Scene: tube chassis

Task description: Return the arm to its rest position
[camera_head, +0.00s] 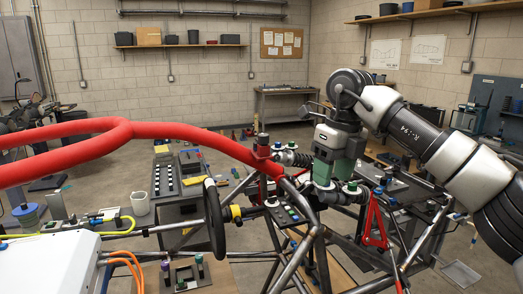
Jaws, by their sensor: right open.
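My right arm comes in from the right edge and bends at a dark joint at the upper middle right. My right gripper (325,183) points down at its end, over the tube chassis (312,232). Greenish parts show at its lower end. Its jaws are open and I see nothing held between them. Whether it touches the chassis parts below I cannot tell. My left gripper is not in view.
A thick red tube (150,130) crosses from the left to the chassis. A black steering wheel (214,221) stands in front. A red triangular stand (374,222) is close right of the gripper. A workbench (287,92) stands at the back wall. Open floor lies behind the chassis.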

